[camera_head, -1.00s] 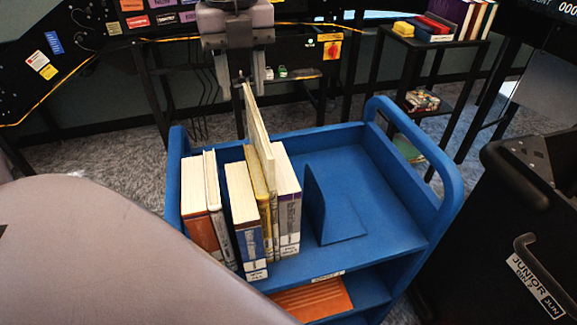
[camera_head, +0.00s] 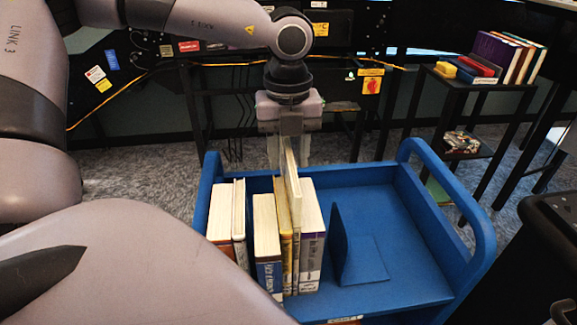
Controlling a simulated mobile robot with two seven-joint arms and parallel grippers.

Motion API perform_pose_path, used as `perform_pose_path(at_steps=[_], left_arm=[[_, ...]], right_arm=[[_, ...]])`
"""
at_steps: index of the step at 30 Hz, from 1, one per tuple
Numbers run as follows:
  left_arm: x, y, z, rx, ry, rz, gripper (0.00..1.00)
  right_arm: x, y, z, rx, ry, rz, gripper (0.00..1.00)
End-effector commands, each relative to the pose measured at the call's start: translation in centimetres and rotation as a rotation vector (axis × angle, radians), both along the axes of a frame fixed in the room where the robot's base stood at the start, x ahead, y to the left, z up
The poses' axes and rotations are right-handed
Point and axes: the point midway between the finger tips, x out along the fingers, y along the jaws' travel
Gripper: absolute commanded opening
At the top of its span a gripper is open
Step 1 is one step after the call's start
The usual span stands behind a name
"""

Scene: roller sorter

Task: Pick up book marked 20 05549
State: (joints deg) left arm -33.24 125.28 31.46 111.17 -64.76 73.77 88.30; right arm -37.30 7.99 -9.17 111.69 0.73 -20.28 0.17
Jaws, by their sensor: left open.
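Several books stand upright on the top shelf of a blue cart (camera_head: 395,262). My left gripper (camera_head: 288,150) is directly over this thin book, pointing down. Its open fingers are at the book's upper end, which they partly hide. I cannot tell whether they touch it. The spine numbers are too small to read, so I cannot tell which book is marked 20 05549. My right gripper is not in view.
A blue bookend (camera_head: 355,250) stands right of the books, with bare shelf beyond it. A blue-spined book (camera_head: 267,235) and two more books stand left. A black rack (camera_head: 470,110) with books is at the back right.

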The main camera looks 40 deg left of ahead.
Motion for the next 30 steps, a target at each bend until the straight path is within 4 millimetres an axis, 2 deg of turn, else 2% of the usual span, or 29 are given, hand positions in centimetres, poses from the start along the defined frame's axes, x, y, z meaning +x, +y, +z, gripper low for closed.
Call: perform_pose_path(at_steps=[3,4,7,8,22,26,30], left_arm=[[0.0,0.0,0.0,0.0,0.0,0.0,0.41],[0.0,0.0,0.0,0.0,0.0,0.0,0.38],[0.0,0.0,0.0,0.0,0.0,0.0,0.06],[0.0,0.0,0.0,0.0,0.0,0.0,0.0],[0.1,0.0,0.7,0.001,-0.003,0.0,0.0],[0.2,0.0,1.9,0.001,-0.006,0.001,0.0],[0.2,0.0,4.1,0.002,-0.008,0.0,0.0]], right_arm=[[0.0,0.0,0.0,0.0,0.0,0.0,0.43],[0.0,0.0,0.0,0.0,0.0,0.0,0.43],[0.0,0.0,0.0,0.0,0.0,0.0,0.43],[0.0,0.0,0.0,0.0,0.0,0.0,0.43],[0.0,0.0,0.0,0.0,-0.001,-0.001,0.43],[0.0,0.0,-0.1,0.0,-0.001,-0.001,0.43],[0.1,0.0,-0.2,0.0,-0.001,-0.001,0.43]])
